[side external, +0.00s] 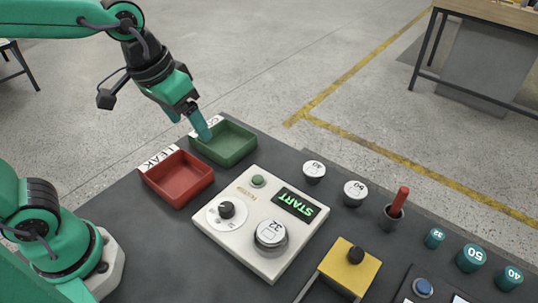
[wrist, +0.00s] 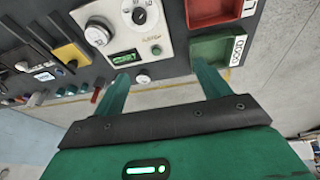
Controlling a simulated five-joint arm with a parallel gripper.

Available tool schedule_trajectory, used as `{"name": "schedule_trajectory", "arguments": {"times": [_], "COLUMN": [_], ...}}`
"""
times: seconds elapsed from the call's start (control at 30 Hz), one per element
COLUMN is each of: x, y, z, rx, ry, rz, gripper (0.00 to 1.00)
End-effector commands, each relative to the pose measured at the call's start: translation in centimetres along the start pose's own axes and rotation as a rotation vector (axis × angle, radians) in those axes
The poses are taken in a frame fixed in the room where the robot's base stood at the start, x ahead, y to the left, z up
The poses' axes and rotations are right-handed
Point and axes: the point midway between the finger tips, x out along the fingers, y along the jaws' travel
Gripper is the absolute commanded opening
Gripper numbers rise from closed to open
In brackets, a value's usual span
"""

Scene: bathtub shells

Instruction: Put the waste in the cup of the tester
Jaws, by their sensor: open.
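The white tester (side external: 262,222) has a green button, a dark dial and a screen reading START; it also shows in the wrist view (wrist: 172,45). A round white-topped piece marked 32 (side external: 271,235) sits on its front part; whether this is a waste in the cup I cannot tell. White-topped round pieces marked 40 (side external: 314,171) and 50 (side external: 355,192) stand on the bench behind the tester. My gripper (side external: 204,131) is over the green tray's left corner in the side view. In the wrist view my gripper (wrist: 162,87) is open, its fingers apart with nothing held.
An empty green tray (side external: 224,153) and an empty red tray (side external: 179,192) labelled LEAK stand left of the tester. A dark cup with a red-handled tool (side external: 396,207), several teal pieces (side external: 471,258) and a yellow block with a black knob (side external: 352,268) stand right.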

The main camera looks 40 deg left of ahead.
Motion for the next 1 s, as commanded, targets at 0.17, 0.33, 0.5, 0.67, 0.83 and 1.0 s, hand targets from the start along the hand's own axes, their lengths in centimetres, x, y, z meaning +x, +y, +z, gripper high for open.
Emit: {"name": "schedule_trajectory", "arguments": {"times": [0.17, 0.33, 0.5, 0.67, 0.83, 1.0], "x": [-1.4, -2.1, -2.3, -2.3, -2.3, -2.4], "y": [-4.0, -6.7, -8.1, -8.5, -8.5, -8.5], "z": [2.0, 4.1, 5.4, 5.9, 5.9, 5.8], "rx": [-0.019, -0.025, -0.026, -0.024, -0.023, -0.024], "ry": [0.09, 0.161, 0.203, 0.215, 0.215, 0.214], "rz": [-0.022, -0.054, -0.08, -0.089, -0.089, -0.089], "gripper": [0.75, 0.75, 0.75, 0.75, 0.75, 0.75]}}
